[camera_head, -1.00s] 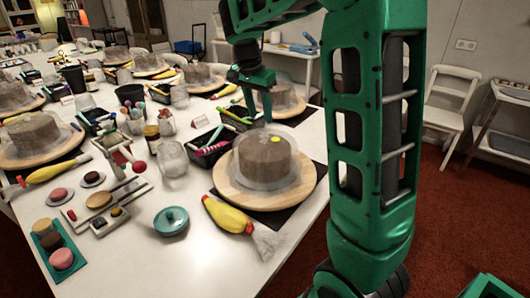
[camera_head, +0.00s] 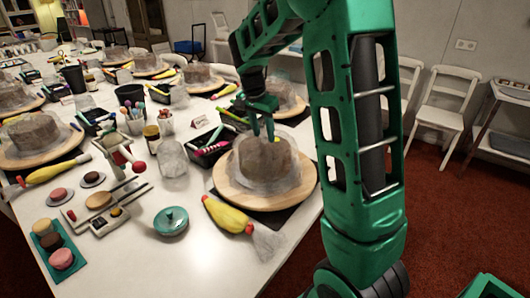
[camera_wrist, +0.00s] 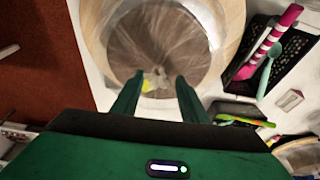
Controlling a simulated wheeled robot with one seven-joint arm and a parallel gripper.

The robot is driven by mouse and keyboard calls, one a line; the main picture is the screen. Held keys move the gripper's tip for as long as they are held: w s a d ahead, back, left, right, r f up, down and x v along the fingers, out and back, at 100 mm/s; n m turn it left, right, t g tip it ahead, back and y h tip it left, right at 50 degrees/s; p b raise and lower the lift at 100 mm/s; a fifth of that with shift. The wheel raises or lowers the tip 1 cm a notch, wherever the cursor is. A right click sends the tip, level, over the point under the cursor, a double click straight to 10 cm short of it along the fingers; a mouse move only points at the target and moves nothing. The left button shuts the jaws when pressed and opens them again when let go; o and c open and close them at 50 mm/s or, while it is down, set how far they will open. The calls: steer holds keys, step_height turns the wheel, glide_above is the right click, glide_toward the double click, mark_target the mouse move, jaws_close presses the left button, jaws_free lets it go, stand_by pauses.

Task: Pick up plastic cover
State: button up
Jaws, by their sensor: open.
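A clear, crinkled plastic cover (camera_head: 290,182) lies over a brown round cake (camera_head: 262,163) on a wooden turntable (camera_head: 232,192) near the table's front right edge. In the wrist view the cover (camera_wrist: 205,65) spreads around the cake (camera_wrist: 155,40) on the turntable (camera_wrist: 233,35). My gripper (camera_head: 262,132) is above the far side of the cake, fingers pointing down. In the wrist view the two fingers of my gripper (camera_wrist: 157,88) are apart, with a small yellow spot between them at the cake's edge. I cannot tell whether the fingertips touch the cover.
A black basket (camera_head: 207,158) with colourful tools stands left of the turntable; it also shows in the wrist view (camera_wrist: 268,85). More covered cakes stand farther back.

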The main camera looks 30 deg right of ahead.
jaws_close()
step_height(320, 180, up, 22)
stand_by(1.5)
